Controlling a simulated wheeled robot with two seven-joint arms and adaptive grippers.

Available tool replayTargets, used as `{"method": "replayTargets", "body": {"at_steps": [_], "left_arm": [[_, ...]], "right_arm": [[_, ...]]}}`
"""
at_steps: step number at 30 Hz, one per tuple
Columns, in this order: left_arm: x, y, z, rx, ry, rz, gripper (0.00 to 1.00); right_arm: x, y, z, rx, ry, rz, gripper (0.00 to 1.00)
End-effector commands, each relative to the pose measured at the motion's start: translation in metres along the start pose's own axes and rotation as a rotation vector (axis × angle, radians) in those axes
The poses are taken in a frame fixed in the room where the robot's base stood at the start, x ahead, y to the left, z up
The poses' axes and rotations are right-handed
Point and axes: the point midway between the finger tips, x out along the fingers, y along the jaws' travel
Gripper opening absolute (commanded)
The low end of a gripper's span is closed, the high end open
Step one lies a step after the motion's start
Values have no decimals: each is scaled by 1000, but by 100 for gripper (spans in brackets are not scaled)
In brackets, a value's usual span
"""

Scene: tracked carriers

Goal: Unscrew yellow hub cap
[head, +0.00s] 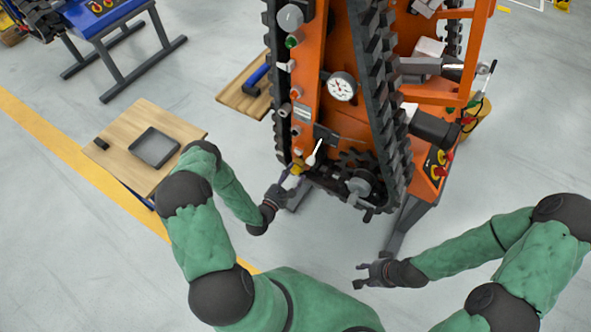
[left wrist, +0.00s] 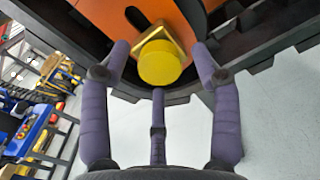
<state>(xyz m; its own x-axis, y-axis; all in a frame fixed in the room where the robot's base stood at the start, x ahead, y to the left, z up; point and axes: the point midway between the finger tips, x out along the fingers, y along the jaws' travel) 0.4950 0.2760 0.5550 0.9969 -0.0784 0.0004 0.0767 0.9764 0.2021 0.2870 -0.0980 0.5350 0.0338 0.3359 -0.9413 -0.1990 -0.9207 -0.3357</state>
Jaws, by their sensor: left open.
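The yellow hub cap (head: 297,168) sits low on the left side of the orange tracked carrier (head: 322,108). In the left wrist view it is a round yellow cap (left wrist: 160,63) in front of a gold-coloured angular base (left wrist: 159,37). My left gripper (head: 284,186) is open just below and beside the cap; in the left wrist view its purple fingers (left wrist: 159,80) spread around the cap's near side, with no clear grip on it. My right gripper (head: 364,273) hangs empty above the floor, right of centre, with its fingers apart.
A wooden table (head: 120,160) with a grey tray (head: 154,147) and a small black object (head: 101,143) stands at the left. Black tracks (head: 375,90) and a toothed sprocket (head: 358,172) are close to the cap. A pressure gauge (head: 341,87) is above. The floor between my arms is clear.

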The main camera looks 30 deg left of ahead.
Motion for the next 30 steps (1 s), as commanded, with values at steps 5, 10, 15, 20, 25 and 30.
{"method": "replayTargets", "body": {"at_steps": [5,10,15,20,25,30], "left_arm": [[0,0,0,208,0,1,63],[0,0,0,401,0,0,63],[0,0,0,509,0,0,63],[0,0,0,584,0,0,63],[0,0,0,778,0,0,63],[0,0,0,977,0,0,63]], "right_arm": [[0,0,0,0,0,0,40],[0,0,0,0,0,0,40],[0,0,0,0,0,0,40],[0,0,0,0,0,0,40],[0,0,0,0,0,0,40],[0,0,0,0,0,0,40]]}}
